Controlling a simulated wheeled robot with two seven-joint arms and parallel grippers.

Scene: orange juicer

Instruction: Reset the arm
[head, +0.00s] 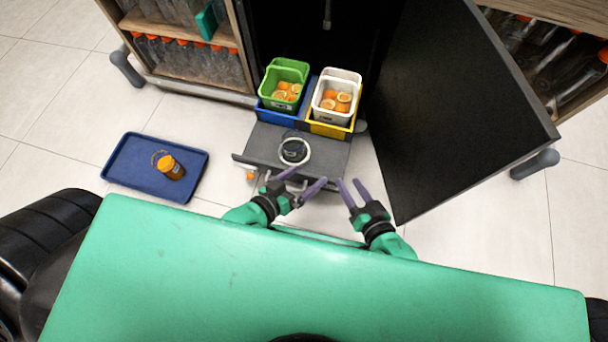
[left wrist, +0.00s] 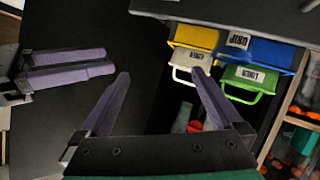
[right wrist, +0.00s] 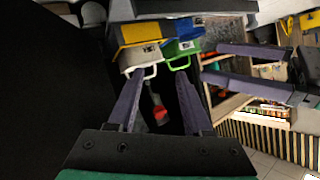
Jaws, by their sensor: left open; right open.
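My left gripper (head: 301,186) is open and empty in front of the dark pull-out shelf (head: 262,145). My right gripper (head: 354,190) is open and empty just right of it, close to the left one. In the left wrist view, the left gripper's purple fingers (left wrist: 160,90) are apart with nothing between them, and the right gripper's fingers show at the left. In the right wrist view, the right gripper's fingers (right wrist: 160,95) are also apart and empty. Both forearms lie beyond the green panel (head: 320,285).
A green bin (head: 284,72) and a white bin (head: 342,77) hold orange pieces, in blue and yellow holders. A black door (head: 455,100) stands open at the right. Bottle shelves flank the cabinet.

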